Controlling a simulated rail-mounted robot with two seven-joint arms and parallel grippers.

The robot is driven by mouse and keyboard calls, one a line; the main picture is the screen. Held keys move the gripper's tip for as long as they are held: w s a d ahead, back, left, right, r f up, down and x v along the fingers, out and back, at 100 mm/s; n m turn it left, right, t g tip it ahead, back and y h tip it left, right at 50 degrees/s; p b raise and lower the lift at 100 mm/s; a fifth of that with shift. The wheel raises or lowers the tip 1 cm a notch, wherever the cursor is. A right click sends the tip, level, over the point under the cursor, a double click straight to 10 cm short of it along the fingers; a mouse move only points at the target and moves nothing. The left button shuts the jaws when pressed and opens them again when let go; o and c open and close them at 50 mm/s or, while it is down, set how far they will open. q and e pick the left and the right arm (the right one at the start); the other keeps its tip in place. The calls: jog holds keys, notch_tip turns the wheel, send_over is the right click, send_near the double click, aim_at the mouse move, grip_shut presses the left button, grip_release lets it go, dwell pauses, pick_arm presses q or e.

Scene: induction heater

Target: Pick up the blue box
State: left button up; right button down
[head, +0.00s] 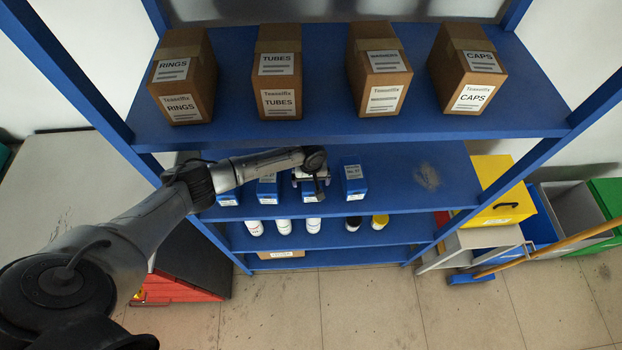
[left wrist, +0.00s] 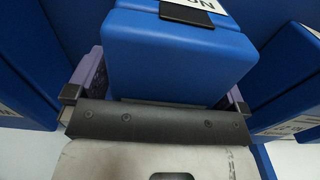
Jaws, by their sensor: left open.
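Several small blue boxes with white labels stand in a row on the second shelf in the head view. My left gripper (head: 312,180) is at the third blue box from the left (head: 309,196) and partly hides it. In the left wrist view a blue box (left wrist: 180,60) with a white label and black strip on top fills the space between the open fingers of my left gripper (left wrist: 163,82). One finger is on each side of the box; I cannot tell whether they touch it. My right gripper is not in view.
Neighbouring blue boxes (head: 268,188) and (head: 354,182) stand close on either side. The blue shelf above (head: 340,125) holds several brown cartons. Bottles (head: 313,225) stand on the shelf below. The second shelf is clear at its right end.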

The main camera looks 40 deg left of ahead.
pick_arm(q)
jog(key=shift+c, duration=0.4)
jog(key=c, duration=1.2)
